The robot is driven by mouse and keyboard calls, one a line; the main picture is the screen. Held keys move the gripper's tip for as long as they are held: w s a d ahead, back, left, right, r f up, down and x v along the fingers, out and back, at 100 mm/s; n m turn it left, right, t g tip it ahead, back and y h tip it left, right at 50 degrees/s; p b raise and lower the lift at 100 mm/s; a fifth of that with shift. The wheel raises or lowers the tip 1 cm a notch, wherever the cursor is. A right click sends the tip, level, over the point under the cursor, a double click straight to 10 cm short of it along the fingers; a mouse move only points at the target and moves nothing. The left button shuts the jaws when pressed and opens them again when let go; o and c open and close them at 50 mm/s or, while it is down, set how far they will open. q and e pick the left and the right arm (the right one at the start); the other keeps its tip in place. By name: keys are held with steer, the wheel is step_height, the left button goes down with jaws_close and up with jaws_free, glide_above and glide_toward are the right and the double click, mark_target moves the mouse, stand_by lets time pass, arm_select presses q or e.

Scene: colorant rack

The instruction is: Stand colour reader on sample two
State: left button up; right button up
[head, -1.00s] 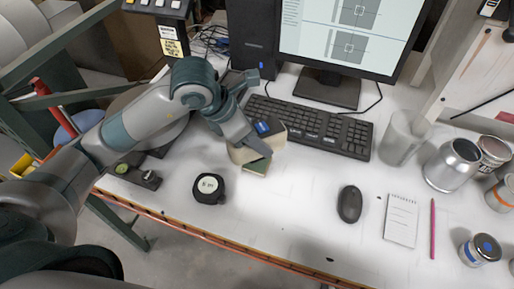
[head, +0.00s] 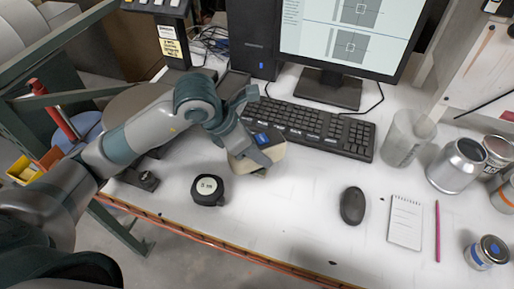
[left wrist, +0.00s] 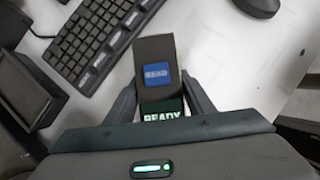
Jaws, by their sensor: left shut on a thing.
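The colour reader (left wrist: 157,62) is a dark block with a blue READ button and a lit READY display in the left wrist view. In the head view its blue button (head: 262,138) shows between the fingers. My left gripper (head: 258,148) is shut on the reader, one finger on each side of it. A pale beige thing (head: 273,161) shows around and below the gripper in front of the keyboard; the arm partly hides it. I cannot tell whether the reader touches it, and no sample number is readable. My right gripper is not in view.
The keyboard (head: 312,128) lies just behind the gripper. A black round tape measure (head: 208,190) sits front left of it. A mouse (head: 352,205), notepad (head: 405,222), pink pencil (head: 437,230), clear beaker (head: 405,140) and several cans stand to the right. The table between tape measure and mouse is clear.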

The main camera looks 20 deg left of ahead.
arm_select(q)
steer(key=o, duration=1.6)
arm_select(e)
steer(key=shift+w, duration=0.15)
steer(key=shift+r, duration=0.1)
arm_select(q)
steer(key=shift+s+a+r, duration=0.15)
steer(key=shift+a+r, duration=0.05)
steer(key=shift+r, duration=0.3)
steer(key=b+v, duration=0.1)
steer(key=v, duration=0.4)
steer(key=shift+a+r, duration=0.1)
steer(key=shift+r, duration=0.1)
steer(key=v, duration=0.4)
steer(key=shift+s+b, duration=0.1)
steer(key=shift+b, duration=0.2)
steer(key=shift+v, duration=0.8)
steer(key=shift+s, duration=0.1)
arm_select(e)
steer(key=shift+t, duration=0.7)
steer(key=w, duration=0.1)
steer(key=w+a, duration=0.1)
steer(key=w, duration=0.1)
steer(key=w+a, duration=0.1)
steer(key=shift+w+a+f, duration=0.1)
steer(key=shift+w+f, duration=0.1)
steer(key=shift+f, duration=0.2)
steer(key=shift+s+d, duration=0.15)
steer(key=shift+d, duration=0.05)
